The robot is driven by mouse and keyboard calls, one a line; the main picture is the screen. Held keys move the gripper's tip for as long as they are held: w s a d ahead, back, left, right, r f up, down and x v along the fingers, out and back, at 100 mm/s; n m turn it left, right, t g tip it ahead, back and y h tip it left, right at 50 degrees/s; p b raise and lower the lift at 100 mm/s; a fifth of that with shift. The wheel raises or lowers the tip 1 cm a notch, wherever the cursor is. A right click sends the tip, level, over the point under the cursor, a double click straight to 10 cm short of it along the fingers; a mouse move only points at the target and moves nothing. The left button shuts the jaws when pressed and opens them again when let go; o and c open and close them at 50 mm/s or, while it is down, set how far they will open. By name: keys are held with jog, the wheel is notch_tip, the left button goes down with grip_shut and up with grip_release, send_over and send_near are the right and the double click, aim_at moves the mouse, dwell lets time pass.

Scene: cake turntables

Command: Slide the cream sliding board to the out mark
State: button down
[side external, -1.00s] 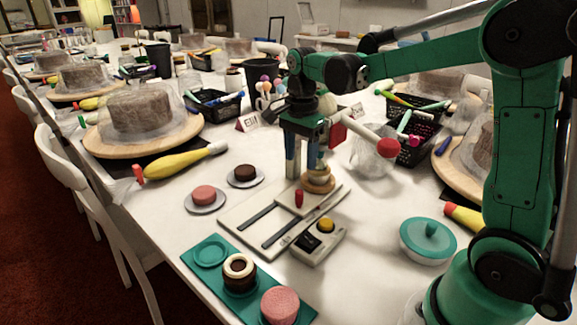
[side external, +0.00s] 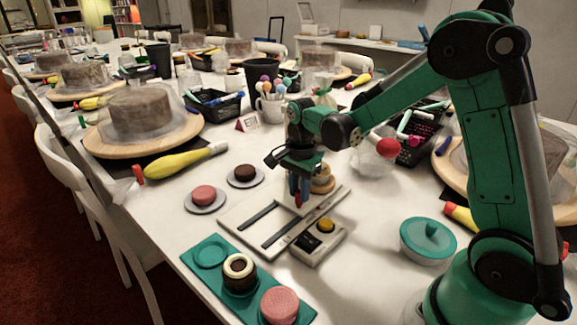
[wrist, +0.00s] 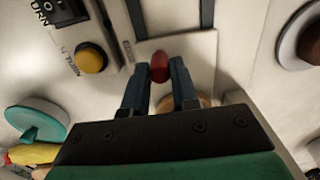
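The cream sliding board (side external: 318,204) lies at the far end of a cream base (side external: 236,224) with two dark slots; in the wrist view part of the board (wrist: 201,52) shows beyond my fingers. A red knob (side external: 298,201) stands on the board and also shows in the wrist view (wrist: 159,67). My gripper (side external: 299,190) is lowered at the knob. Its blue-grey fingers are open on either side of the knob, with small gaps visible in the wrist view (wrist: 159,72). A round tan stack (side external: 323,180) stands just behind the fingers. I cannot make out the out mark.
A control box (side external: 318,243) with a yellow button sits close beside the base. A teal tray (side external: 210,272) with cakes lies in front. Two small plated cakes (side external: 204,196) stand left. A teal lidded dish (side external: 428,240) is at right. Bare white table lies between them.

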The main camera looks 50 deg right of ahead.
jog(key=shift+a, duration=0.1)
send_over(258, 242)
dwell(1.6)
jog(key=shift+a, duration=0.1)
jog(key=c, duration=0.7)
grip_release()
jog(key=shift+r, duration=0.1)
notch_tip(258, 242, up, 7)
jog(key=shift+s+f, duration=0.1)
